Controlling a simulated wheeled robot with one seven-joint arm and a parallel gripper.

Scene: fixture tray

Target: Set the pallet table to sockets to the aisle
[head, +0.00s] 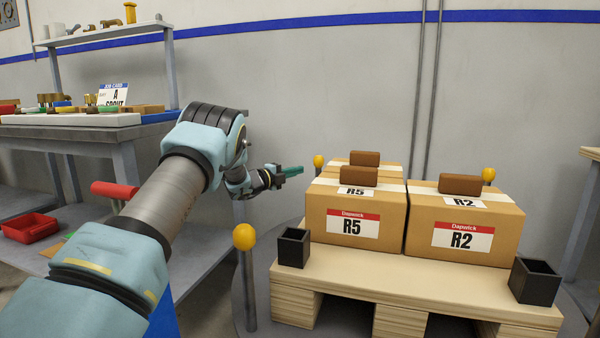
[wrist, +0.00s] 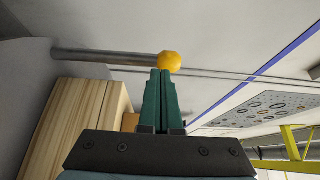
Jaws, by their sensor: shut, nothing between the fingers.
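The pallet table shows as a wooden pallet (head: 400,285) on a round grey turntable (head: 262,300). Two black sockets stand at its near corners: the left socket (head: 293,248) and the right socket (head: 534,281). Yellow-knobbed posts stand around it: a front-left knob (head: 245,237), a back-left knob (head: 319,162) and a back-right knob (head: 489,176). My gripper (head: 298,171) is shut and empty, just left of the back-left knob. In the wrist view its green fingertips (wrist: 162,72) line up with a yellow knob (wrist: 169,61); I cannot tell whether they touch.
Cartons R5 (head: 350,218) and R2 (head: 464,229), with brown blocks on top, sit on the pallet, with another carton behind. A workbench (head: 75,132) and a red bin (head: 30,228) are at left. A grey wall stands behind.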

